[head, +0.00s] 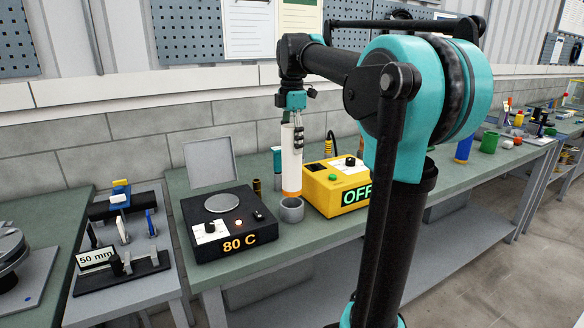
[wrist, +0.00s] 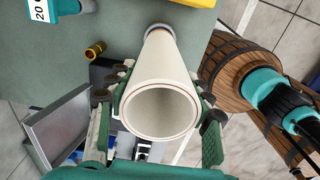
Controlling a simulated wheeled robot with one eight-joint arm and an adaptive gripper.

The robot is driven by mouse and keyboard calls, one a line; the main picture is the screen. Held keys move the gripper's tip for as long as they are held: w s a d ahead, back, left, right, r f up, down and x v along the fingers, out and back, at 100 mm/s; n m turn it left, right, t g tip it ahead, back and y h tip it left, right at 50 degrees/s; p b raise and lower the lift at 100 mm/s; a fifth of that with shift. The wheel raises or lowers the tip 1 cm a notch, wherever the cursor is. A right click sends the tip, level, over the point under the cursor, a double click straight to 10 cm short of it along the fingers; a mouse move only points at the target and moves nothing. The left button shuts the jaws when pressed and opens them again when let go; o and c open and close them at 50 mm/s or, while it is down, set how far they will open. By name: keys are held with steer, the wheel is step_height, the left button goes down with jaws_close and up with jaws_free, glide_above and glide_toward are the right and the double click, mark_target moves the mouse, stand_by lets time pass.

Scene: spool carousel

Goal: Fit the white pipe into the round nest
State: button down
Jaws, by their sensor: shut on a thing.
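The white pipe (head: 291,165) stands close to upright above the green bench, with an orange band at its lower end. My gripper (head: 296,138) is shut on its upper part. In the wrist view, my gripper (wrist: 164,98) has a finger on either side of the pipe (wrist: 158,75), and I look at its open top end. The round nest, a short grey ring (head: 291,211), sits on the bench directly under the pipe. A grey rim of the nest (wrist: 159,27) shows at the pipe's far end. I cannot tell whether the pipe's lower end touches or enters the nest.
A black hot plate box (head: 230,228) reading 80 C stands close left of the nest. A yellow box (head: 328,192) reading OFF stands close right. A small brass cylinder (head: 257,186) is behind. The bench's front edge (head: 262,256) is near.

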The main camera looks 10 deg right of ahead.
mark_target(292, 127)
steer(key=shift+f, duration=3.9)
steer(key=c, duration=0.6)
jaws_free()
steer(key=shift+c, duration=0.2)
step_height(292, 127, up, 12)
steer(key=shift+r, duration=0.15)
